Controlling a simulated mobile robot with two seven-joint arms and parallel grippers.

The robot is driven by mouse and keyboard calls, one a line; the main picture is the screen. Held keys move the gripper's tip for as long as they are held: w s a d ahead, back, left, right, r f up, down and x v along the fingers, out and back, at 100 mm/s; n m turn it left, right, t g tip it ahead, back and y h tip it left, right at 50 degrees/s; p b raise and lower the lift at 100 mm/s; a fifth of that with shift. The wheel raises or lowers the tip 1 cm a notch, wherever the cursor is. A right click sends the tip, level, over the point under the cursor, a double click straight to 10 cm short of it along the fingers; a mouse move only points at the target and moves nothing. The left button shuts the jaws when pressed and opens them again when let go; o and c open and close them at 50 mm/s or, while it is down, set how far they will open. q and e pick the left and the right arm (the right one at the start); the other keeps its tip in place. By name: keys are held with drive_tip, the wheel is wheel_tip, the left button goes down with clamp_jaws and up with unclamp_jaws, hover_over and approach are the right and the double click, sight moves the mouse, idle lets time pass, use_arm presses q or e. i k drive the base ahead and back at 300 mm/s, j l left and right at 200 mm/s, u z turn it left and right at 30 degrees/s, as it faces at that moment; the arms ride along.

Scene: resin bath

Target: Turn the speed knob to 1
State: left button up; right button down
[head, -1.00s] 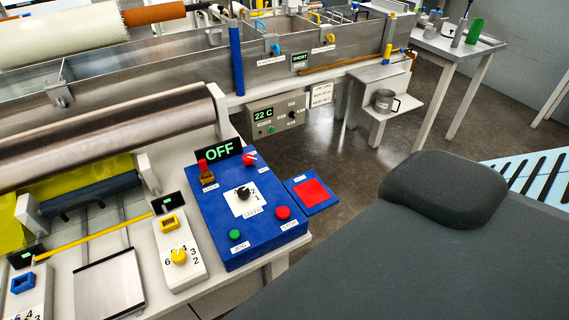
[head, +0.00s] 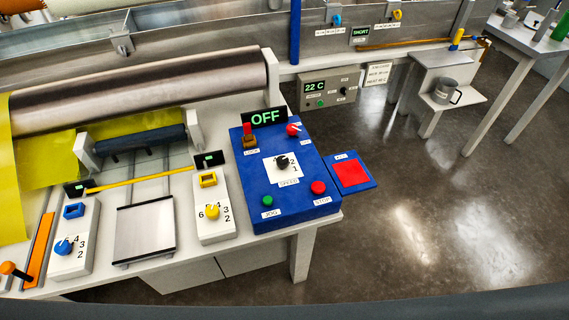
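The speed knob (head: 282,161) is a black knob on a white dial plate (head: 292,172) in the middle of the blue control box (head: 247,199). Digits show around it, with 1 and 2 at its right; the rest of the dial and the exact pointer direction are too small to tell. A speed label sits just below the plate. The display (head: 265,117) behind the box reads OFF. Neither of my grippers shows in the head view.
On the box are a red switch (head: 293,129), a green jog button (head: 267,201) and a red stop button (head: 318,188). A red pad (head: 352,173) sits at its right. Yellow (head: 212,212) and blue (head: 64,246) knobs stand left. Open floor (head: 430,220) lies right.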

sight(282, 161)
drive_tip(key=i+l, duration=0.1)
drive_tip(key=l, duration=1.15)
drive_tip(key=i+l, duration=0.15)
drive_tip(key=l, duration=0.5)
drive_tip(key=u, duration=0.05)
